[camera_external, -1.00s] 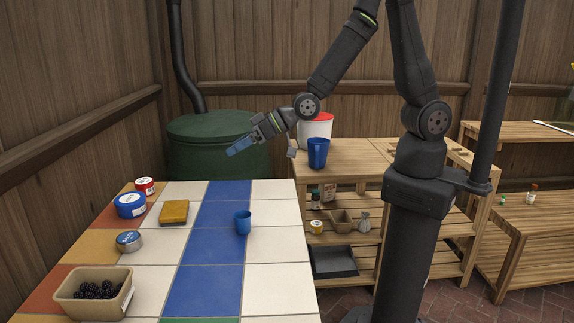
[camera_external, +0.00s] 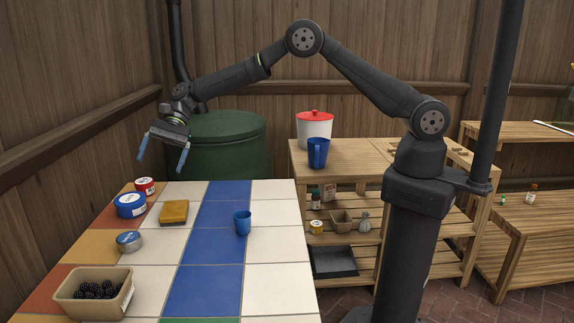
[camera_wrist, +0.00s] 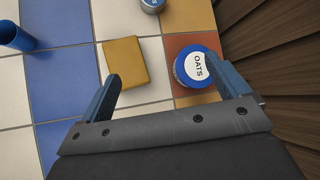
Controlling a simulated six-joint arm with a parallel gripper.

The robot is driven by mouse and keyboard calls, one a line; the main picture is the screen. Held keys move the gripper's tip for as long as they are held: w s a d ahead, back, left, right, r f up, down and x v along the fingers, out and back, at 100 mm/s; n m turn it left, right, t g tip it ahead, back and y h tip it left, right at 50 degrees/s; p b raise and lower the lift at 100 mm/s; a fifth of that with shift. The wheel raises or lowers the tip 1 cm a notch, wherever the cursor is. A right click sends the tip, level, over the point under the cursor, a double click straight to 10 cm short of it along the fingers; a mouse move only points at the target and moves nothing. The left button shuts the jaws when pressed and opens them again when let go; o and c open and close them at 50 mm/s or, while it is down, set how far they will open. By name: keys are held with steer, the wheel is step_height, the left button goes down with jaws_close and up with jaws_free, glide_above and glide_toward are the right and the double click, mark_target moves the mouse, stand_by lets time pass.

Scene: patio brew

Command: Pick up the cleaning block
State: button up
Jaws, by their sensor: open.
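The cleaning block (camera_external: 174,212) is a yellow-orange rectangular block lying flat on a white tile of the table. It also shows in the wrist view (camera_wrist: 124,61), just beyond the left fingertip. My gripper (camera_external: 163,154) is above the far end of the table, over the block's area and apart from it. Its two blue fingers are spread wide with nothing between them. In the wrist view my gripper (camera_wrist: 170,82) points toward the block and a blue-lidded OATS tub (camera_wrist: 195,66), which is near the right finger.
The OATS tub (camera_external: 130,205) and a red-lidded tub (camera_external: 145,186) stand left of the block. A round tin (camera_external: 129,241) and a berry crate (camera_external: 67,308) are nearer the front. A blue cup (camera_external: 242,222) stands to the right. White tiles around the block are clear.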

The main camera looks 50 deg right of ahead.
steer(key=w+d+r+g, duration=0.2)
steer(key=d+r+g, duration=0.3)
steer(key=r+g, duration=0.15)
glide_toward(174, 207)
steer(key=shift+w+d+r+g, duration=0.15)
steer(key=shift+w+d+g, duration=0.2)
steer(key=shift+w, duration=0.2)
steer(key=shift+s+a, duration=0.1)
steer(key=shift+s, duration=0.05)
steer(key=x, duration=1.1)
steer(key=shift+s+a+f, duration=0.15)
steer(key=shift+f, duration=0.2)
steer(key=c, duration=1.1)
